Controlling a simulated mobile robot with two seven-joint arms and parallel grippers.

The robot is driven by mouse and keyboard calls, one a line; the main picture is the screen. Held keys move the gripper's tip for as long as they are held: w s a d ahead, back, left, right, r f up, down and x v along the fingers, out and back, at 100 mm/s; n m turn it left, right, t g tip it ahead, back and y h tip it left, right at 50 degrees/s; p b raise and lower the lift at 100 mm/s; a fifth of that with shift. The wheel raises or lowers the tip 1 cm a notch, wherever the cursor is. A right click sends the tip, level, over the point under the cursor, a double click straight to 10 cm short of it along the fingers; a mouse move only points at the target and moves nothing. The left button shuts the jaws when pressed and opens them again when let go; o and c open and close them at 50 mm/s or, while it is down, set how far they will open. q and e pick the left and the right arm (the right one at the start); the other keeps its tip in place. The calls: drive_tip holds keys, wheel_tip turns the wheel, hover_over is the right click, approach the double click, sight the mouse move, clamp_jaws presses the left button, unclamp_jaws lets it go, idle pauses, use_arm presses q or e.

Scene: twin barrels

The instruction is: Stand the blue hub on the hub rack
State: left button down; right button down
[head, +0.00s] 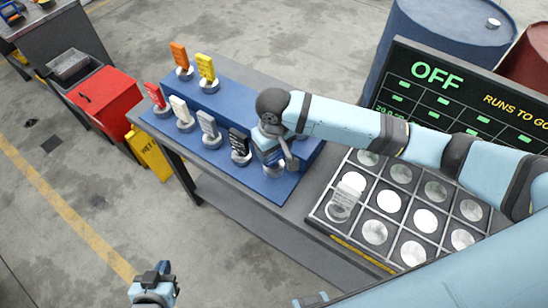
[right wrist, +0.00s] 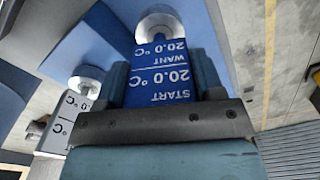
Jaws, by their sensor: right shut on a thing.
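The blue hub (right wrist: 160,75), a blue tag with white temperature text on a round metal base, is between the fingers of my right gripper (right wrist: 163,92) in the right wrist view. In the head view my right gripper (head: 273,148) is over the right end of the blue stepped hub rack (head: 235,178) and hides most of the hub. The hub's metal base is at the rack's front step; I cannot tell whether it touches. My left gripper (head: 152,288) is low at the bottom left, away from the rack, its jaw opening unclear.
The rack bears orange (head: 179,54), yellow (head: 206,68), red (head: 155,95), white (head: 181,110), grey (head: 209,127) and black (head: 238,144) hubs. The black one stands close beside my right gripper. A gridded tray (head: 318,222) with round discs lies right; a sign (head: 450,95) reads OFF.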

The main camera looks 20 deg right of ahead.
sight(274, 162)
drive_tip(key=shift+f, duration=2.1)
drive_tip(key=shift+f, duration=0.1)
drive_tip(key=shift+c, duration=1.2)
unclamp_jaws()
drive_tip(key=shift+f, duration=0.1)
wheel_tip(274, 162, up, 12)
drive_tip(key=shift+r+b, duration=0.15)
drive_tip(key=shift+b, duration=0.3)
